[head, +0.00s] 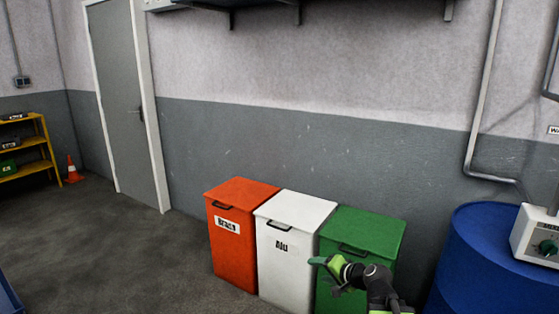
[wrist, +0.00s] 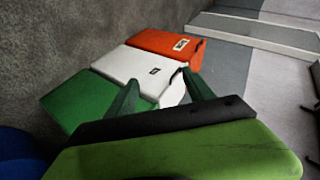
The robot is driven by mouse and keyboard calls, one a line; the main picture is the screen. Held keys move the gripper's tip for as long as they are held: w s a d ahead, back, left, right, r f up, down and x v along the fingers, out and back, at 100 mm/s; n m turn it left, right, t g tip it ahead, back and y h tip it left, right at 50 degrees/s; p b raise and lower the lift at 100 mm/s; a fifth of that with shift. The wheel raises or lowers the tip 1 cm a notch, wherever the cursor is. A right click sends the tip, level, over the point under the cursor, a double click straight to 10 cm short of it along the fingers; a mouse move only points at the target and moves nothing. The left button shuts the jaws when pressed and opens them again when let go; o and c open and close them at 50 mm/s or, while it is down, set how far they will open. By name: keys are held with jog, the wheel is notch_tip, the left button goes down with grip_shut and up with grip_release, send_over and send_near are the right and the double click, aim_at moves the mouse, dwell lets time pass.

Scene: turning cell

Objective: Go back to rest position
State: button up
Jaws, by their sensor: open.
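My gripper (head: 318,262) shows at the lower middle right of the head view, in front of the white and green bins. It is open, and nothing shows between its two green fingers in the wrist view (wrist: 160,92). The arm behind it is green and black and reaches in from the bottom edge.
An orange bin (head: 236,255), a white bin (head: 285,265) and a green bin (head: 375,235) stand in a row against the wall, lids closed. A blue drum (head: 470,260) stands right of them. A door (head: 125,100), yellow shelf (head: 42,135) and cone (head: 72,170) are left.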

jog(key=s+a+f+n+g+h, duration=0.1)
jog(key=s+a+f+n+g, duration=0.3)
jog(key=s+a+f, duration=0.2)
jog(key=s+d+f+n+g+h, duration=0.35)
jog(key=s+d+g+h, duration=0.2)
jog(key=s+d, duration=0.45)
notch_tip(320, 180, up, 14)
jog(key=a+p, duration=0.1)
jog(key=p, duration=1.5)
jog(key=shift+s+a+r+m, duration=0.2)
jog(key=shift+a+r+m, duration=0.05)
jog(key=shift+a+m, duration=0.1)
jog(key=shift+d+f, duration=0.1)
jog(key=shift+f, duration=0.1)
jog(key=shift+c, duration=0.4)
